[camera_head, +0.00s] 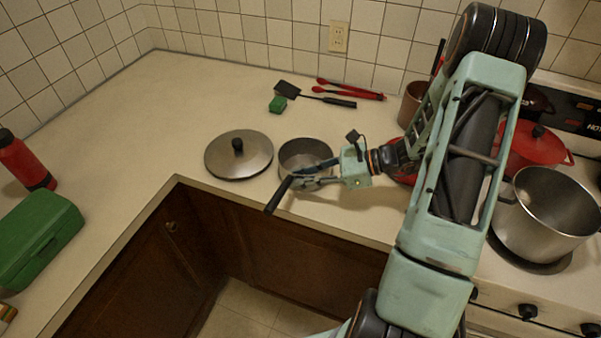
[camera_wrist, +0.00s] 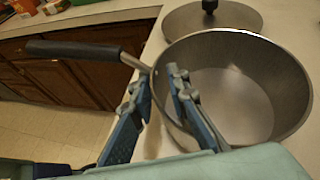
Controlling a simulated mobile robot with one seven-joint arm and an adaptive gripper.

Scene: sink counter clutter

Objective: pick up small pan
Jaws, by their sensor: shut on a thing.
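The small pan (camera_head: 300,149) is a steel saucepan with a black handle, at the counter's front edge left of my arm. Its handle (camera_head: 278,195) points out over the edge toward the cabinets. My gripper (camera_head: 312,172) is at the pan's near side, by the handle's base. In the wrist view, the fingers (camera_wrist: 160,82) straddle the wall of the small pan (camera_wrist: 240,85), one inside and one outside, shut on it beside the handle (camera_wrist: 75,49). The pan looks empty. I cannot tell whether it touches the counter.
A steel lid (camera_head: 240,160) lies just left of the pan. A green block (camera_head: 277,104), spatula (camera_head: 287,90) and red tongs (camera_head: 350,90) lie behind. A big pot (camera_head: 545,215) and red pot (camera_head: 532,148) stand at the right. A green box (camera_head: 38,238) is at the left.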

